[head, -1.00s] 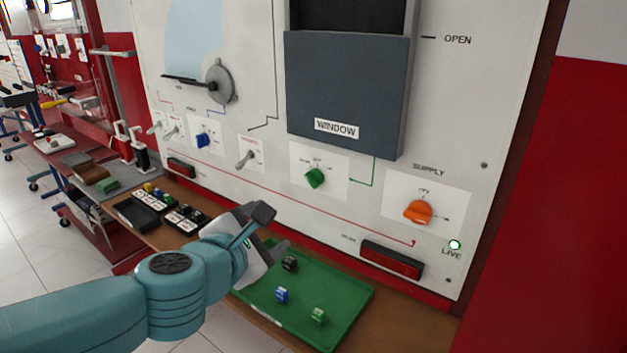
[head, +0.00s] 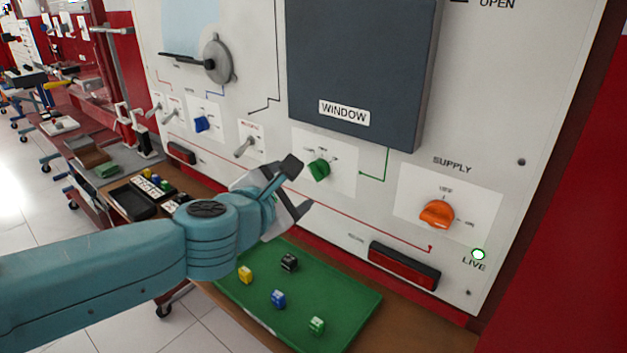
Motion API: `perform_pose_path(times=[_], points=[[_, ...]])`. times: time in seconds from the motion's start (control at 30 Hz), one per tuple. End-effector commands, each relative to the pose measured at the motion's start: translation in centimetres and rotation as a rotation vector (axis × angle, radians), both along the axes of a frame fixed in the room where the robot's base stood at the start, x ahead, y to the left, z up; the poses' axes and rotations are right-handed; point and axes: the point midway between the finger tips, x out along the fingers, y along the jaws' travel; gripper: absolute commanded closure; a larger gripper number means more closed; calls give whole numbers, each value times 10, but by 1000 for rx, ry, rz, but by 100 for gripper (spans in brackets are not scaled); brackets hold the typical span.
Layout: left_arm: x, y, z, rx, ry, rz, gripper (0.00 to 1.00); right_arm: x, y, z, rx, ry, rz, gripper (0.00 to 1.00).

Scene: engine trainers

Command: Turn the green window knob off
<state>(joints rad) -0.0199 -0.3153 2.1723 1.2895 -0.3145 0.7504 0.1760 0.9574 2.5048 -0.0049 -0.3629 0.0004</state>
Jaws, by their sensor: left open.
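The green window knob (head: 319,169) sits on a white label plate on the upright panel, below the dark grey window (head: 362,70) marked WINDOW. My left gripper (head: 300,184) is open and empty, in front of the panel just below and left of the green knob. Its upper finger is near the knob in the picture; I cannot tell the depth gap, and no contact shows. The small print around the knob is too blurred to read. My right gripper is not in view.
An orange supply knob (head: 437,214) and a lit LIVE lamp (head: 478,254) are at the right. A blue knob (head: 201,124) and a grey lever (head: 244,146) are to the left. A green tray (head: 340,299) with several small blocks lies below.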

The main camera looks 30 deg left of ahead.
Motion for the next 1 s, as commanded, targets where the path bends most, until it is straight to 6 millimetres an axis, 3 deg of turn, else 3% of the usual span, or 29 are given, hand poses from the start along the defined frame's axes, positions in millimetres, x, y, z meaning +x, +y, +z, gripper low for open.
perform_pose_path(times=[0.1,0.4,0.6,0.87,0.9,1.0], points=[[28,6,-15,-2,3,0,29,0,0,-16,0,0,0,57],[87,19,-27,-1,2,1,29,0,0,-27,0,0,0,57],[105,23,-30,-1,0,0,29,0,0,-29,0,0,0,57],[107,24,-30,-1,0,0,29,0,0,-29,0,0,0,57],[107,24,-30,-1,0,0,32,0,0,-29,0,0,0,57],[107,24,-30,-1,0,0,65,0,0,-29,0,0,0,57]])
